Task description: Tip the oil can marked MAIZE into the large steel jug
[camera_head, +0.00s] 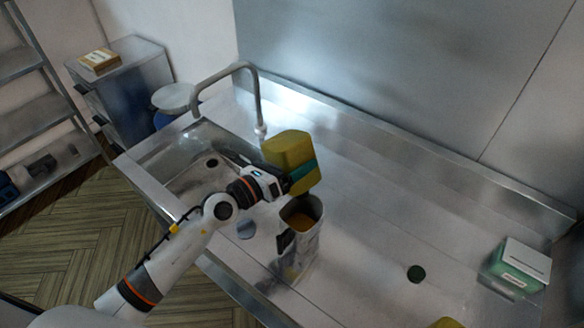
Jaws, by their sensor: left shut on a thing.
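My left gripper (292,178) is shut on a yellow oil can (288,150) with a teal band. It holds the can tilted above the large steel jug (298,250). No marking can be read on the can from here. The jug stands upright and open-topped on the steel counter, and an orange-yellow content shows inside its mouth. The can's lower end is close over the jug's rim; I cannot make out a stream between them. My right gripper is not in view.
A sink (185,160) with a curved tap (257,95) lies behind and left of my left arm. Part of a yellow thing (446,323) shows at the bottom edge. The counter's middle right is clear.

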